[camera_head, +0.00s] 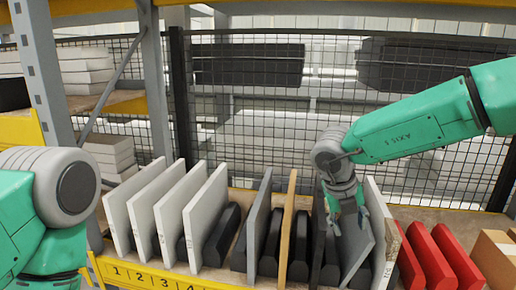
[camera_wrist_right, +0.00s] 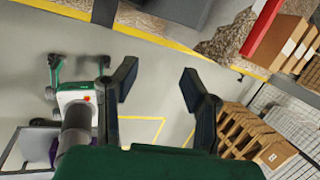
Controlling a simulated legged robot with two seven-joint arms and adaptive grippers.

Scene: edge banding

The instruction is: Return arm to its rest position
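My right arm (camera_head: 420,128) reaches in from the right in the head view. Its gripper (camera_head: 349,222) hangs in front of the panel rack, close to a grey panel (camera_head: 352,238); I cannot tell if they touch. In the right wrist view the two dark fingers of this gripper (camera_wrist_right: 160,84) are spread apart with nothing between them, and grey floor shows beyond. My left arm (camera_head: 45,205) shows only in part at the lower left of the head view; its gripper is out of view.
The rack holds several white panels (camera_head: 160,210), an upright tan board (camera_head: 288,225), dark dividers and red pieces (camera_head: 430,255). A yellow numbered edge (camera_head: 150,278) runs along its front. Cardboard boxes (camera_head: 495,258) stand at the right. Wire mesh (camera_head: 270,140) stands behind.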

